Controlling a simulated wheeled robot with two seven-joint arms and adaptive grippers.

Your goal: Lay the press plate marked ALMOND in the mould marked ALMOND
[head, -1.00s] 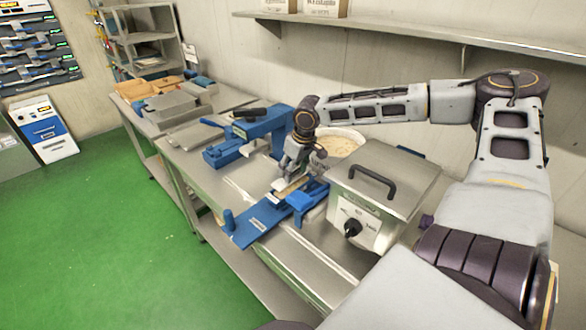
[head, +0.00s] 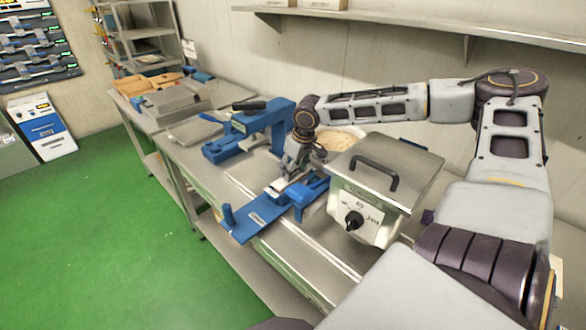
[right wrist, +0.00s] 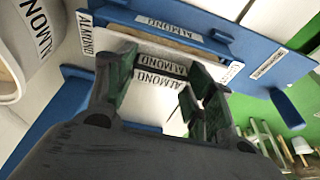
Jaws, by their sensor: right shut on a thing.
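The ALMOND press plate is a pale metal plate (right wrist: 140,112) with an ALMOND label on its upright grip. My right gripper (right wrist: 160,95) is shut on that grip; in the head view the gripper (head: 283,180) comes down from above. The blue mould (head: 312,190) stands on the bench below; its ALMOND-marked wall (right wrist: 170,22) shows in the right wrist view. The plate is at the mould's opening, with a tan strip visible along the mould's inner edge. I cannot tell whether the plate rests inside or hovers just above. My left gripper is out of view.
A metal kettle box with a dark handle (head: 374,172) stands close right of the mould. A white tub (head: 342,138) marked ALMOND is behind. A blue press (head: 262,128) stands to the left. The mould's blue board (head: 255,222) reaches the bench's front edge.

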